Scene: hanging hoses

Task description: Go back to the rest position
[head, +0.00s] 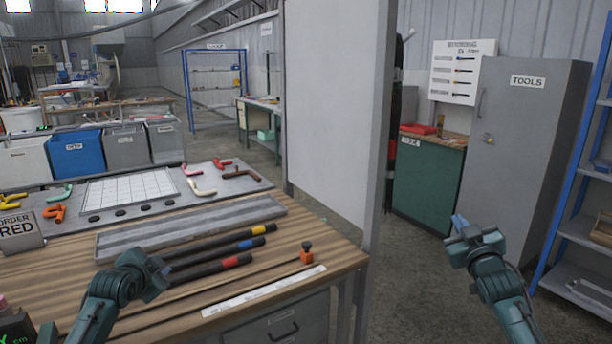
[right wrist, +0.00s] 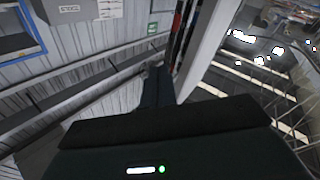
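My right gripper (head: 458,222) is raised in free air over the floor, right of the table and in front of the tool cabinet. In the right wrist view its fingers (right wrist: 158,85) stand together as one narrow dark block, with nothing held. My left gripper (head: 158,275) is low over the left part of the wooden table, by the near ends of the black hoses. Its fingertips are too small and dark to read. The hoses carry a yellow band (head: 259,230), a blue band (head: 256,242) and a red band (head: 231,262) and lie side by side.
A grey tray (head: 190,228) and an orange-and-black part (head: 306,254) lie on the table (head: 340,250). A tall pale panel (head: 330,110) stands at its right edge. A grey tool cabinet (head: 525,140), green cabinet (head: 425,178) and blue-framed shelf (head: 575,180) stand right. Floor between is clear.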

